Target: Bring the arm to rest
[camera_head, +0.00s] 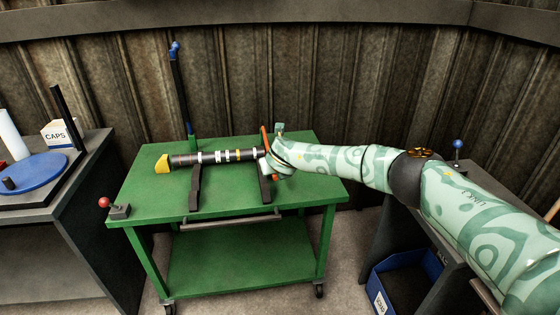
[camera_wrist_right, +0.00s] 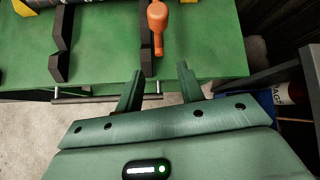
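My right arm reaches in from the right in the head view, and its wrist (camera_head: 284,158) is over the right end of the green cart (camera_head: 225,196). In the right wrist view my right gripper (camera_wrist_right: 160,78) has its two fingers apart with nothing between them. An orange handle-like piece (camera_wrist_right: 157,22) lies ahead of the fingers and apart from them; it also shows in the head view (camera_head: 265,138). A black driveshaft (camera_head: 190,159) with pale bands and a yellow end (camera_head: 162,164) rests across two dark supports (camera_head: 196,188). My left gripper is not in view.
A dark bench with a blue round plate (camera_head: 35,171) and a CAPS box (camera_head: 58,134) stands at left. A red-knobbed lever (camera_head: 104,203) is at the cart's left corner. A blue bin (camera_head: 382,290) sits below my right arm. Corrugated wall closes the back.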

